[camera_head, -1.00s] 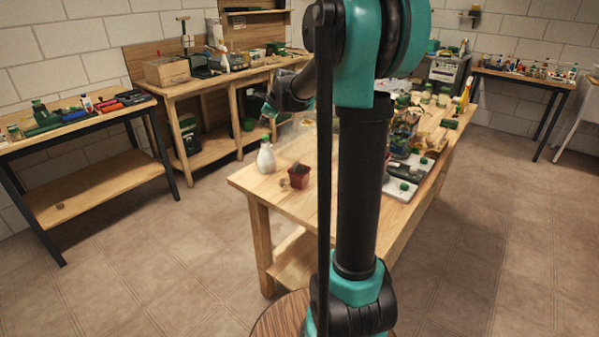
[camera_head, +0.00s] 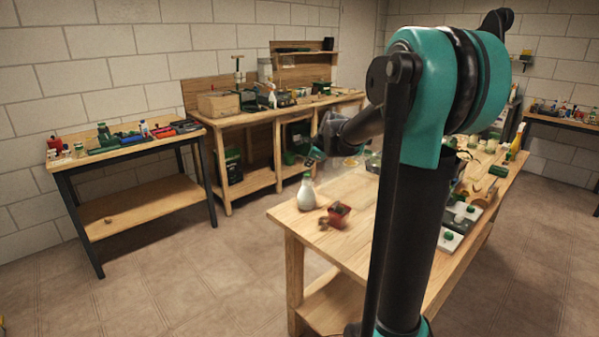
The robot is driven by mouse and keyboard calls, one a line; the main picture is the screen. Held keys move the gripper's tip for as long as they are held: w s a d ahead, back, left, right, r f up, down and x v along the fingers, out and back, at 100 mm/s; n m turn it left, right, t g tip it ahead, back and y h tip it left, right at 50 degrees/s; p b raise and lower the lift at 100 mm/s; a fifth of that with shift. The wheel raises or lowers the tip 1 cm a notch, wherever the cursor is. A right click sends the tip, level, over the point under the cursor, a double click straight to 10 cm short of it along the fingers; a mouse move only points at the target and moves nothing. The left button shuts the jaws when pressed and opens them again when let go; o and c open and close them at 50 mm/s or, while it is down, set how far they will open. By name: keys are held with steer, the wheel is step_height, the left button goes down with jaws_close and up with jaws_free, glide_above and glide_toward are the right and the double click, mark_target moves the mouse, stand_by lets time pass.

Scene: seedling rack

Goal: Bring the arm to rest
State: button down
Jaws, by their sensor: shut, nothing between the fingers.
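My arm rises in front of the camera on the right, with a teal and black elbow and a dark forearm reaching back to the left. My gripper (camera_head: 316,156) is at the far end of the forearm, small and blurred. It appears shut and empty, above the left end of the wooden table (camera_head: 287,218) and behind the white bottle. My upper arm hides the middle of this table.
A white bottle (camera_head: 306,193) with a green cap and a reddish pot (camera_head: 340,214) stand near the table's left corner. Side benches (camera_head: 128,152) and (camera_head: 235,121) line the left and back walls.

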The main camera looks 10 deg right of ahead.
steer(key=s+d+f+n+g+h, duration=0.1)
steer(key=s+f+n, duration=0.5)
steer(key=s, duration=0.6)
steer(key=s+d+f+n+g, duration=0.1)
steer(key=s+d+f+n, duration=0.1)
steer(key=s+f+n, duration=0.5)
steer(key=s+d+f+n+g+h, duration=0.1)
steer(key=s+f+n, duration=0.5)
steer(key=s, duration=1.1)
steer(key=shift+s+d+f+n+g+h, duration=0.15)
steer(key=shift+s+n+g+h, duration=0.35)
steer(key=shift+n, duration=0.7)
steer(key=shift+w, duration=0.15)
step_height(320, 180, up, 24)
steer(key=m+t+y, duration=0.2)
steer(key=m+t, duration=0.3)
steer(key=m, duration=0.2)
glide_above(310, 180)
steer(key=shift+f, duration=4.95)
